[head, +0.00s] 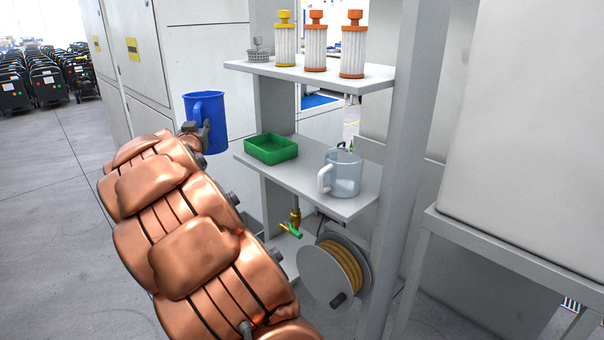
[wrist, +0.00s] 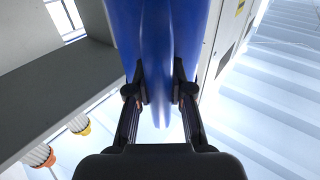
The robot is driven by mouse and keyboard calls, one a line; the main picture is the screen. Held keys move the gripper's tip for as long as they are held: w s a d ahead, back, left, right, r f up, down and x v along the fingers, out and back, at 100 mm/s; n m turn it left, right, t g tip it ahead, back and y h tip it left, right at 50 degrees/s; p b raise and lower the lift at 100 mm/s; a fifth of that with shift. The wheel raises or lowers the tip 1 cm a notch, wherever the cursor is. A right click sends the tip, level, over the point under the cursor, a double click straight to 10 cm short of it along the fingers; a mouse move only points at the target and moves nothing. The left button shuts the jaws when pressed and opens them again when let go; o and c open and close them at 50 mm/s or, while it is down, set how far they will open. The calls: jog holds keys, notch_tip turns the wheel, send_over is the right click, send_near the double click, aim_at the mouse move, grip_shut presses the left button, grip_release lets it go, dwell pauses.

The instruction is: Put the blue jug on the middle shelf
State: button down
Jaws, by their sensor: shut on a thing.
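The blue jug (head: 206,118) is upright in the air, to the left of the shelf unit in the head view. My gripper (head: 196,133) is shut on its handle, and my arm hides part of the gripper. In the wrist view the jug (wrist: 190,30) fills the top middle, and my gripper's fingers (wrist: 160,92) press on both sides of the handle. The middle shelf (head: 335,205) holds a green tray (head: 270,149) on its left and a clear jug (head: 343,174) on its right. The jug is apart from the shelf.
The upper shelf (head: 310,75) holds filter cartridges with yellow and orange caps and a small metal basket (head: 258,50). A hose reel (head: 335,272) hangs below the middle shelf. A grey upright post (head: 408,150) stands at the right.

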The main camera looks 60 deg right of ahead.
jog(key=s+d+m+g+h+b, duration=0.35)
jog(key=s+d+m+g, duration=0.4)
jog(key=s+d, duration=1.15)
notch_tip(320, 180, down, 9)
jog(key=a+n+g, duration=0.1)
jog(key=shift+s+a+n, duration=0.15)
jog(key=shift+s+n, duration=0.15)
jog(key=shift+n, duration=0.05)
jog(key=c, duration=1.1)
grip_release()
jog(key=shift+f, duration=0.1)
jog(key=shift+o, duration=0.3)
jog(key=s+a+b, duration=0.1)
jog(key=a, duration=1)
jog(key=shift+s+a+f, duration=0.25)
jog(key=shift+a+f, duration=0.15)
